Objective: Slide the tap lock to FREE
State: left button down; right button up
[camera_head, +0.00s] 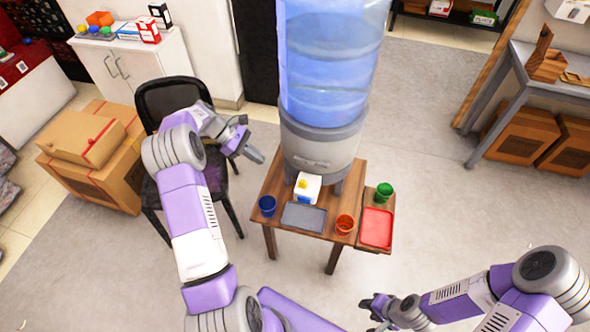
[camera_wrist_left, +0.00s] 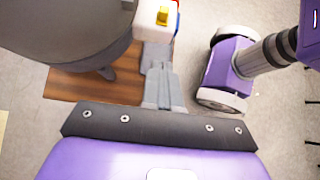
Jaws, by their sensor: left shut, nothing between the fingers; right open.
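The water dispenser (camera_head: 320,150) stands on a small wooden table, with a large blue bottle (camera_head: 330,65) on top. A white tap block (camera_head: 309,190) with a small yellow slider (camera_head: 303,184) sits low on its front. In the left wrist view the tap block (camera_wrist_left: 150,14) and yellow slider (camera_wrist_left: 162,16) show at the top, with blue and red marks at the block's side. The lock's lettering is too small to read. My left gripper (camera_head: 257,156) is shut and empty, left of the dispenser and apart from the tap. My right gripper (camera_head: 370,305) is open and empty, low in front of the table.
The table (camera_head: 275,185) holds a blue cup (camera_head: 267,205), a grey tray (camera_head: 304,217) and an orange cup (camera_head: 345,224). A green cup (camera_head: 384,192) and red tray (camera_head: 376,228) are on its right side. A black chair (camera_head: 172,100) stands behind my left arm.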

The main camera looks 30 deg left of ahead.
pick_arm(q)
jog(key=shift+s+r, duration=0.1)
jog(key=shift+r, duration=0.05)
jog(key=b, duration=0.3)
send_near(300, 183)
jog(key=d+f, duration=0.1)
jog(key=w+d+f, duration=0.1)
jog(key=f, duration=0.1)
jog(key=d+f, duration=0.1)
jog(key=f, duration=0.1)
jog(key=shift+w, duration=0.3)
jog(key=shift+w+d, duration=0.15)
jog(key=shift+d, duration=0.35)
